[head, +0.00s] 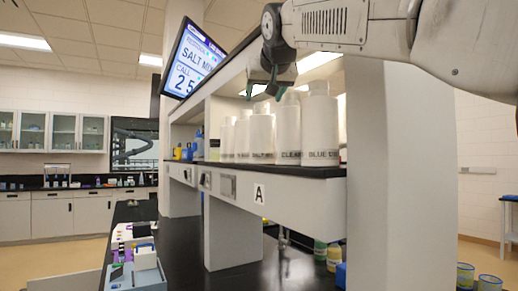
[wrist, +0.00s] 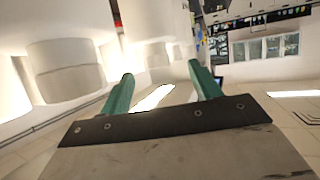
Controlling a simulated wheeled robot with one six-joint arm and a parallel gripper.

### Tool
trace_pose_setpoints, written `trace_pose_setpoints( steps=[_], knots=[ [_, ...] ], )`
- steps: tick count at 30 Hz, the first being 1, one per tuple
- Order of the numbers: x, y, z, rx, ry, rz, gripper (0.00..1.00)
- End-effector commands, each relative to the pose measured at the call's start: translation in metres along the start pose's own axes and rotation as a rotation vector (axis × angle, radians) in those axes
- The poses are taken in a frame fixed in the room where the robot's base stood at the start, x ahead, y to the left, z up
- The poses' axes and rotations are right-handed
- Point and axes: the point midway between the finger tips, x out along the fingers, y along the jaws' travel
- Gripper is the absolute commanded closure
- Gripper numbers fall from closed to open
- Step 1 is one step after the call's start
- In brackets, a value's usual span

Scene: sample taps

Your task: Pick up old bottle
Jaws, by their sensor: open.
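Several white bottles stand in a row on the upper shelf. The nearest is labelled "BLUE ST..." (head: 320,125), with a "CLEAR..." bottle (head: 288,130) beside it and another white bottle (head: 261,135) farther left. I cannot tell from the labels which is the old bottle. My gripper (head: 263,92) is open, around the tops of the bottles in the head view. In the wrist view, its teal fingers (wrist: 160,72) are apart, with a white bottle (wrist: 150,25) beyond them. Another white bottle (wrist: 70,68) is to the left. I see no firm hold on any bottle.
A white post (head: 385,190) stands right of the bottles. A screen (head: 193,65) reads "SALT MIX".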

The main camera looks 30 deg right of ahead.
Motion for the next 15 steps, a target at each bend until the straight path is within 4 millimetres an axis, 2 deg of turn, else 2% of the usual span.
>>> trace_pose_setpoints(
  steps=[3,15],
  knots=[
    [0.014,0.009,-0.004,0.032,0.003,0.016,0.37],
    [0.056,0.009,-0.006,0.033,0.001,0.016,0.37]
  ],
)
